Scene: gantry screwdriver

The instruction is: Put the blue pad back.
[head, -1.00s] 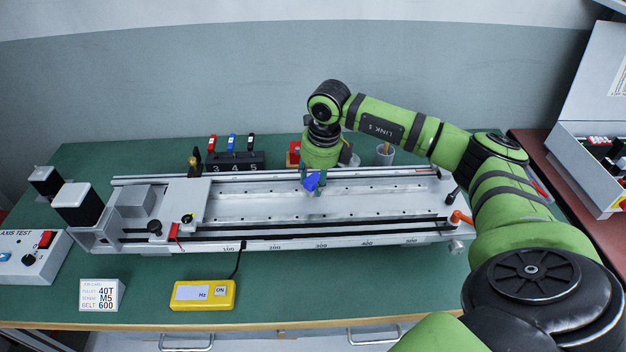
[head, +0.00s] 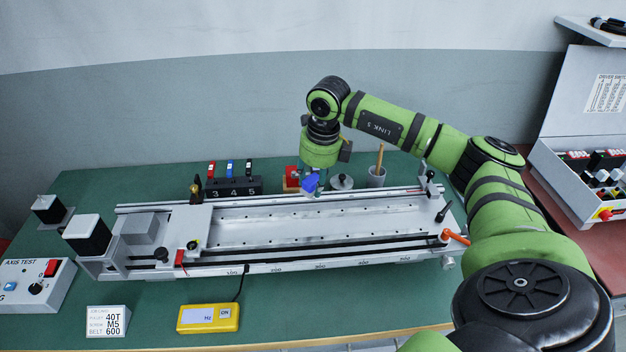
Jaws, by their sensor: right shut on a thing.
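The blue pad (head: 310,183) is between the fingers of my right gripper (head: 312,187), which is shut on it. The pad appears tilted. In the picture it overlaps the back edge of the silver gantry rail (head: 350,222); I cannot tell its exact height. My left gripper is not in view.
A black rack (head: 233,186) numbered 3, 4, 5 holds red, blue and black tools behind the rail. A round metal piece (head: 342,182) and a grey cup (head: 376,177) stand right of the gripper. An orange lever (head: 455,237) sticks out at the rail's right end.

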